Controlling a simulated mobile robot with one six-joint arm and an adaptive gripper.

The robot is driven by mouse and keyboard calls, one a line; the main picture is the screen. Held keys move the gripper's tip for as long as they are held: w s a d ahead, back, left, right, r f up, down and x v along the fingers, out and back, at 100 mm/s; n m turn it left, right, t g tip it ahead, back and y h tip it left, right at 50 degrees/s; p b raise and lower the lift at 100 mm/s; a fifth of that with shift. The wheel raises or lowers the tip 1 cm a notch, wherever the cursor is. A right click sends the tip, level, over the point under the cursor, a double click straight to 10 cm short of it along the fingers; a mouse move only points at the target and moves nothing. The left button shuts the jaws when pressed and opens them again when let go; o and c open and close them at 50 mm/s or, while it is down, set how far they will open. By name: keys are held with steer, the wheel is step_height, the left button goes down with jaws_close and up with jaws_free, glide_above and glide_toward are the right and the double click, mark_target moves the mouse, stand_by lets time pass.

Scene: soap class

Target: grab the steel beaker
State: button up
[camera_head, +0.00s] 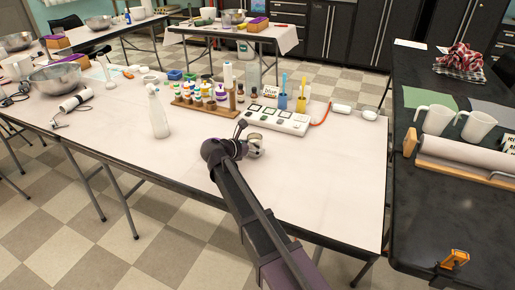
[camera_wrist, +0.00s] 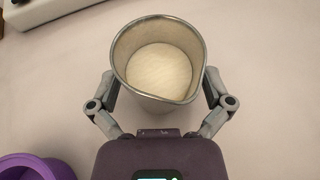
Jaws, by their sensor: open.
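The steel beaker (camera_wrist: 160,108) stands upright on the white table in the wrist view, its round rim and pale inside seen from above. My gripper (camera_wrist: 160,92) is open, with one finger on the left and one on the right of the beaker. The fingers look close to its sides; I cannot tell whether they touch. In the head view the beaker (camera_head: 256,148) is small and partly hidden beside the end of my arm, at the middle of the table.
A white spray bottle (camera_head: 158,112) stands to the left. A purple round thing (camera_wrist: 38,166) shows at lower left in the wrist view. The table's right front is clear.

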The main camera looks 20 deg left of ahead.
mark_target(260, 137)
steer(key=c, duration=1.1)
steer(key=shift+c, duration=0.2)
steer(key=shift+r+p, duration=0.4)
steer(key=shift+r+p, duration=1.55)
steer(key=shift+s+a+f, duration=0.1)
steer(key=shift+s, duration=0.85)
steer(key=shift+s+a+r+p, duration=0.2)
steer(key=shift+s+a, duration=0.1)
steer(key=shift+s, duration=1.95)
steer(key=shift+s+a+r+p, duration=0.2)
steer(key=shift+s+a, duration=0.15)
steer(key=shift+s, duration=1.95)
steer(key=shift+s+a+r+p, duration=0.2)
steer(key=shift+s+a, duration=0.1)
steer(key=shift+s, duration=1.95)
steer(key=shift+s, duration=0.2)
